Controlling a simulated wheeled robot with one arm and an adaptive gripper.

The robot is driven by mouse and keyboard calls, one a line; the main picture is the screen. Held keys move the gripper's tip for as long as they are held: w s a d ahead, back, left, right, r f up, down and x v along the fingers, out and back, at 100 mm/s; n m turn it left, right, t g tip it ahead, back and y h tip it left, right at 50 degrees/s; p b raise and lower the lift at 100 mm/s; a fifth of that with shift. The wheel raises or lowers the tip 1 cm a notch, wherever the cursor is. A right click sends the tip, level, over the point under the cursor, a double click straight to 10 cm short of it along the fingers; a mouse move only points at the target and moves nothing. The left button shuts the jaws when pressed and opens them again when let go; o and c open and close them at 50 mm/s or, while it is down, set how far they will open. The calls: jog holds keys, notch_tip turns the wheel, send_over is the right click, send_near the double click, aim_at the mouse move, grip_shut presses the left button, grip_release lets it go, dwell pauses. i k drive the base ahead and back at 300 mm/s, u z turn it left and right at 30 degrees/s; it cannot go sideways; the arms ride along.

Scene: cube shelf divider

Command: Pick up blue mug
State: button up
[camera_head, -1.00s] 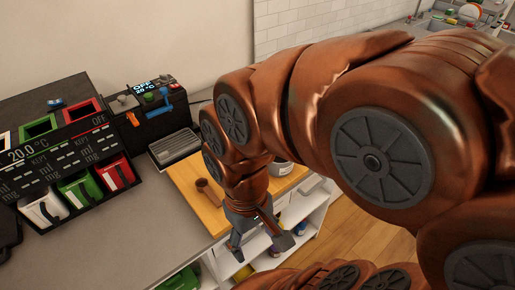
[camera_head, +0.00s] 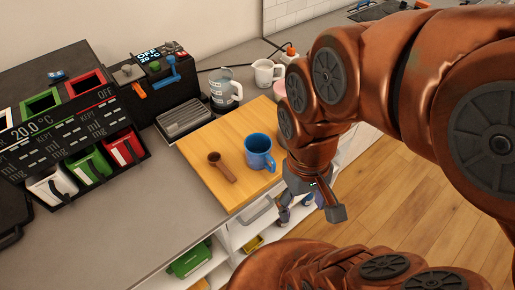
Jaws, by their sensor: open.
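The blue mug (camera_head: 259,152) stands upright on the wooden board (camera_head: 205,170) at its right part, with its handle toward the front right. My gripper (camera_head: 308,218) is open and empty. It points down to the right of the mug, in front of the counter's edge and the open shelf. The gripper and the mug are apart in the picture. My arm hides the right end of the board.
A brown scoop (camera_head: 222,167) lies left of the mug. A grey patterned mug (camera_head: 224,88) and a white mug (camera_head: 267,73) stand behind the board. A black machine (camera_head: 155,85) and a cube shelf divider (camera_head: 80,140) stand at left. An open shelf (camera_head: 235,235) is below the counter.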

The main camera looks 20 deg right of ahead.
aim_at(258, 146)
jog(key=z, duration=2.1)
jog(key=k, duration=1.45)
jog(key=u, duration=1.7)
jog(key=i, duration=0.5)
